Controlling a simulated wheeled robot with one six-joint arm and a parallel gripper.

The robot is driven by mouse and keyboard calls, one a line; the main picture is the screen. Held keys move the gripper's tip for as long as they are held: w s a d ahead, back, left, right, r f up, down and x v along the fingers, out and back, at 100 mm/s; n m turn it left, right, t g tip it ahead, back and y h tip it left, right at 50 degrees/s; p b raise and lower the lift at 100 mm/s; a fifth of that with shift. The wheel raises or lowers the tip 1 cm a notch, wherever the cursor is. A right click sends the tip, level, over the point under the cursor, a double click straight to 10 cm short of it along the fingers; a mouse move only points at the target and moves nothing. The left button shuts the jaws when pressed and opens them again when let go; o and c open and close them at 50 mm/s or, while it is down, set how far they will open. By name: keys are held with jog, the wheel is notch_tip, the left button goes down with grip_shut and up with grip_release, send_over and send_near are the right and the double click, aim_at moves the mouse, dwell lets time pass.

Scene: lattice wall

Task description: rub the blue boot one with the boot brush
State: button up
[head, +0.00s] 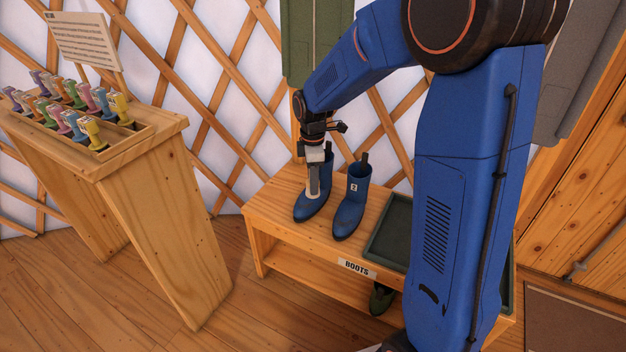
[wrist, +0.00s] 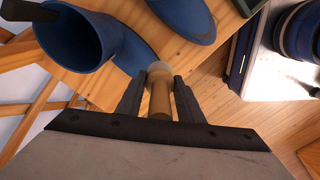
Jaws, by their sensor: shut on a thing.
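Two blue boots stand upright side by side on the wooden bench. The left boot (head: 310,207) also shows in the wrist view (wrist: 87,42), with its open top at upper left. The right boot (head: 351,209) carries a small white tag that seems to read 2; it shows at the top of the wrist view (wrist: 188,14). My gripper (wrist: 158,98) is shut on the boot brush, holding its tan handle (wrist: 160,101). The brush's pale end (wrist: 159,68) points down over the left boot's foot; I cannot tell whether it touches. The gripper partly hides that boot's shaft.
The bench (head: 282,190) has a "BOOTS" label (head: 357,268) and a dark green tray (head: 393,232) at right. A wooden stand (head: 160,150) with several coloured-handled items is at left. A green object (head: 381,299) sits under the bench. Floor between stand and bench is clear.

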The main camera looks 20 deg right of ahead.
jog(key=shift+f, duration=1.8)
jog(key=shift+f, duration=0.95)
jog(key=shift+w+a, duration=2.5)
jog(key=shift+w, duration=0.05)
jog(key=shift+s+d, duration=2.5)
jog(key=shift+s, duration=0.15)
jog(key=shift+w+a+f, duration=0.1)
jog(key=shift+w+a, duration=2.45)
jog(key=shift+w, duration=0.05)
jog(key=shift+s+d, duration=1.2)
jog(key=shift+s, duration=0.05)
